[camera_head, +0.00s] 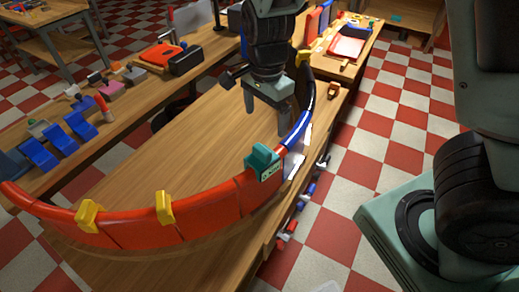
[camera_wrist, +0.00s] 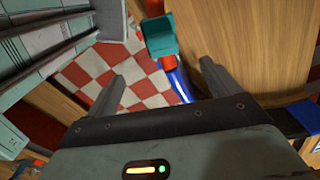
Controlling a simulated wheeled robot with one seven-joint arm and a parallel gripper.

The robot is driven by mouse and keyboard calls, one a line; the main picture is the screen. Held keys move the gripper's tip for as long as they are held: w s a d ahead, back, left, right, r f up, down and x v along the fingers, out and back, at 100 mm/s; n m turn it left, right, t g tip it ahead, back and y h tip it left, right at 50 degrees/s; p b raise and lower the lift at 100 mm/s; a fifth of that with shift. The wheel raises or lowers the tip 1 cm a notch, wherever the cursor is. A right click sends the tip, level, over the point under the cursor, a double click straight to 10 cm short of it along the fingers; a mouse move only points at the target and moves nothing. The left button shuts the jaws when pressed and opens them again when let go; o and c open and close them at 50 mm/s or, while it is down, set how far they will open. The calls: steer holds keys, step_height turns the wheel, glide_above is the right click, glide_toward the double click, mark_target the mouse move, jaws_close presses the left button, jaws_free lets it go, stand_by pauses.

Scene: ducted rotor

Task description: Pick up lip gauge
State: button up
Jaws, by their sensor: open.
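A teal block with a small pale panel, likely the lip gauge (camera_head: 264,160), sits astride the curved lip where the red part meets the blue part. In the wrist view the teal block (camera_wrist: 161,36) shows at the top middle, beyond the fingertips. My gripper (camera_head: 266,120) is open and empty. It hangs over the wooden table inside the curve, behind the teal block and apart from it. In the wrist view my gripper (camera_wrist: 163,72) has its two fingers spread wide, with checkered floor and the blue lip showing between them.
The curved red lip (camera_head: 205,219) runs along the table (camera_head: 180,135) and carries yellow clips (camera_head: 165,207). A side bench (camera_head: 60,165) at left holds several blue pieces and tools. The tabletop inside the curve is clear.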

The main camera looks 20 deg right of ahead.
mark_target(262, 159)
step_height(262, 159, down, 10)
steer(key=shift+r, duration=0.1)
steer(key=shift+a+f+p, duration=0.15)
steer(key=shift+f+p, duration=0.25)
steer(key=shift+f, duration=1.1)
steer(key=shift+a+f+p, duration=0.15)
steer(key=shift+f+p, duration=0.25)
steer(key=shift+f, duration=1.1)
steer(key=c, duration=1.2)
step_height(262, 159, up, 10)
steer(key=shift+f+b, duration=0.15)
steer(key=shift+b, duration=0.2)
steer(key=shift+r+p, duration=2.6)
steer(key=shift+r, duration=0.1)
